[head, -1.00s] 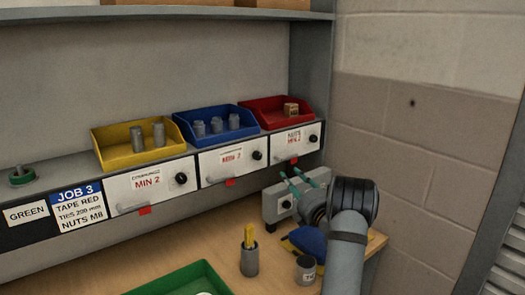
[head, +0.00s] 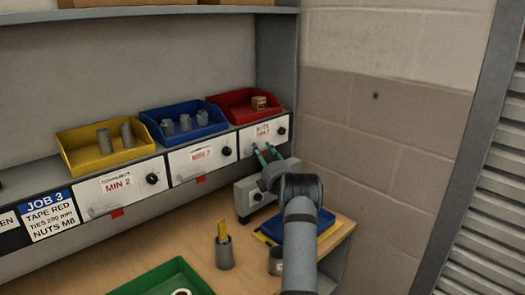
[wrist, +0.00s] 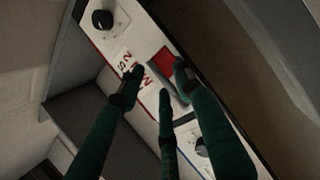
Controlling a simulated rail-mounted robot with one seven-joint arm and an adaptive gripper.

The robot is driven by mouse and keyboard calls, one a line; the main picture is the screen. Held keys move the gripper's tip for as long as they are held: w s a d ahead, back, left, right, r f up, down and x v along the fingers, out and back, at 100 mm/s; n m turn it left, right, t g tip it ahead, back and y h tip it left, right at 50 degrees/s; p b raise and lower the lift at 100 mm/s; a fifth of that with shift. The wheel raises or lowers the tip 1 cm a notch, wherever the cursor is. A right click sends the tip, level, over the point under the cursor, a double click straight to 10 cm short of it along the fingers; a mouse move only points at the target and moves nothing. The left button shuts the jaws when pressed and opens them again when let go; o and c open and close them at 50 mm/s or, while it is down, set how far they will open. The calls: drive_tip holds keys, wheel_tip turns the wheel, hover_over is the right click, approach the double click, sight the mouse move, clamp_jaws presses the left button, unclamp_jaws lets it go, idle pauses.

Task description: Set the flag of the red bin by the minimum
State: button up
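The red bin (head: 243,112) stands at the right end of the shelf with a small tan block (head: 259,102) in it. Its white front plate (head: 275,130) carries a "NUTS MIN 2" label and a black knob. My gripper (head: 266,154) is at the lower left of this plate and hides part of it. In the wrist view, the red flag (wrist: 165,61) shows on the plate near the fingertips of my gripper (wrist: 158,82). The green fingers are spread apart with nothing visibly held. I cannot tell whether a fingertip touches the flag.
The blue bin (head: 152,120) holds several grey parts, and the yellow bin (head: 66,151) holds grey cylinders; red flags hang below their plates. Below are a grey cup (head: 225,255) with a yellow item, a green tray (head: 125,288) and a blue item (head: 300,240). A wall is at right.

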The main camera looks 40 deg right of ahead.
drive_tip(key=shift+c, duration=1.2)
clamp_jaws()
